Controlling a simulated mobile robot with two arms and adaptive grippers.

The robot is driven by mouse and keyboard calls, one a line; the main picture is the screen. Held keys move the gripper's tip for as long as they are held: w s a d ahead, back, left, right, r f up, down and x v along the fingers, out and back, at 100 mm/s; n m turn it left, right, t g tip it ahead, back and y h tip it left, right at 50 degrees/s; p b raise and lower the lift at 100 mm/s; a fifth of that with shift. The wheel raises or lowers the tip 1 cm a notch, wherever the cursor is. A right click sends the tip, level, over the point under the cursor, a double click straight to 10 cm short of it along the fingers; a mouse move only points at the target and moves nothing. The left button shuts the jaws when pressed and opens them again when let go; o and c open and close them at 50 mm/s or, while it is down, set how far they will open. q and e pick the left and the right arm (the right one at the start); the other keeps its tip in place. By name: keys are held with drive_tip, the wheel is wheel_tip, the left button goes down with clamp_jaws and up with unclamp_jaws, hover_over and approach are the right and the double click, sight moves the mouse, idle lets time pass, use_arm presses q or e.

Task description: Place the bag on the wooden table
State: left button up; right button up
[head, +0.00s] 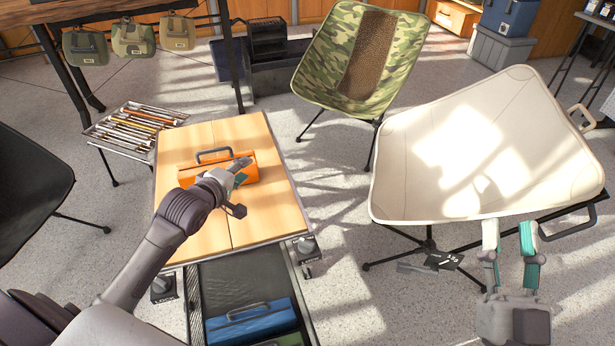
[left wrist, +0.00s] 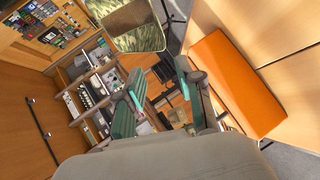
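The wooden table (head: 269,209) has a light top of planks. An orange case (head: 244,173) with a dark handle rests on it. It also shows in the left wrist view (left wrist: 238,82). Three small bags hang from a rail at the back left: a green bag (head: 85,47), an olive bag (head: 133,40) and a tan bag (head: 177,33). My left gripper (head: 241,171) is over the table and overlaps the orange case's right end in the head view. In the left wrist view its fingers (left wrist: 160,105) are apart with nothing between them. My right gripper (head: 511,240) is open and empty.
A cream chair (head: 430,180) stands just beyond my right gripper. A camouflage chair (head: 325,65) is behind the table. A rack of tools (head: 133,126) stands left of the table. A blue case (head: 250,322) lies on the shelf below. The tabletop's front is clear.

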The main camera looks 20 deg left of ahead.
use_arm(q)
drive_tip(key=s+d+r+m+t+h, duration=0.2)
drive_tip(key=s+d+r+m+h, duration=0.15)
drive_tip(key=d+m, duration=0.4)
drive_tip(key=s+d+r+m+t+h, duration=0.2)
drive_tip(key=s+d+r+m+t, duration=0.15)
drive_tip(key=d, duration=0.65)
drive_tip(key=s+d+r+m+t, duration=0.2)
drive_tip(key=s+d+r+m, duration=0.1)
drive_tip(key=r, duration=0.3)
drive_tip(key=s+d+r+m+t+h, duration=0.1)
drive_tip(key=s+d+r+m, duration=0.2)
drive_tip(key=s+r+m, duration=0.1)
wheel_tip(320, 180, up, 2)
drive_tip(key=shift+s+d+m+t, duration=0.2)
drive_tip(key=shift+d+m+t, duration=0.15)
drive_tip(key=shift+m, duration=0.15)
